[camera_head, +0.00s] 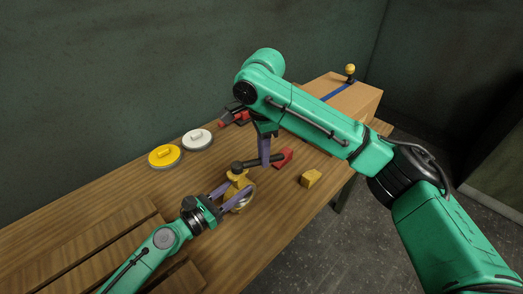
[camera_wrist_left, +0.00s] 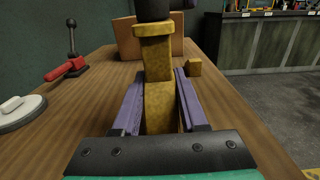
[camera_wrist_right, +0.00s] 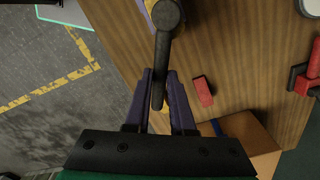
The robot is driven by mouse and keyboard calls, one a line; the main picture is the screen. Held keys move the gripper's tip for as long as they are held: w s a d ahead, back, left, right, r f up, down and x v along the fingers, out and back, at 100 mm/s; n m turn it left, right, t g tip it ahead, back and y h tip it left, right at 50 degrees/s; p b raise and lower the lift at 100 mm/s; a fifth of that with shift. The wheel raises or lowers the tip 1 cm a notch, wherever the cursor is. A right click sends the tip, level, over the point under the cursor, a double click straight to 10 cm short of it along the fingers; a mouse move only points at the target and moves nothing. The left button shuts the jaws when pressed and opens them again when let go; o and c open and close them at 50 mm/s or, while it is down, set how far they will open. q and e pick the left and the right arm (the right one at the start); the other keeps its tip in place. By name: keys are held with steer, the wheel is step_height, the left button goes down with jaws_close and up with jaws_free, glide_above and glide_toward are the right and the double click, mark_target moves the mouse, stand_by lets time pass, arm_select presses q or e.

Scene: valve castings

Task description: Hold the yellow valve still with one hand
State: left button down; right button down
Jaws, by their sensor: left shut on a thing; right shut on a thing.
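The yellow valve (camera_head: 238,180) stands upright on the wooden table, with a black lever handle (camera_head: 245,164) across its top. My left gripper (camera_head: 230,197) is low at the valve, shut on its yellow body; the left wrist view shows the body (camera_wrist_left: 159,100) between the purple fingers. My right gripper (camera_head: 265,154) comes from above and is shut on the lever's bar; the right wrist view shows the dark lever (camera_wrist_right: 160,65) between its fingers. A shiny round part shows low on the valve, partly hidden by the left fingers.
A red block (camera_head: 284,156) and a yellow block (camera_head: 311,177) lie right of the valve. A yellow disc (camera_head: 165,156) and a white disc (camera_head: 197,140) lie at the back left. A cardboard box (camera_head: 357,103) stands at the far end. Slatted wood (camera_head: 85,243) fills the near left.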

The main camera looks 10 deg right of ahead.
arm_select(q)
steer(key=shift+f, duration=0.1)
arm_select(e)
steer(key=shift+s+r+m, duration=0.1)
steer(key=shift+s+m, duration=0.1)
steer(key=shift+m, duration=0.2)
steer(key=c, duration=0.8)
jaws_free()
steer(key=shift+o, duration=0.2)
step_height(320, 180, up, 12)
arm_select(q)
steer(key=shift+c, duration=1.8)
jaws_free()
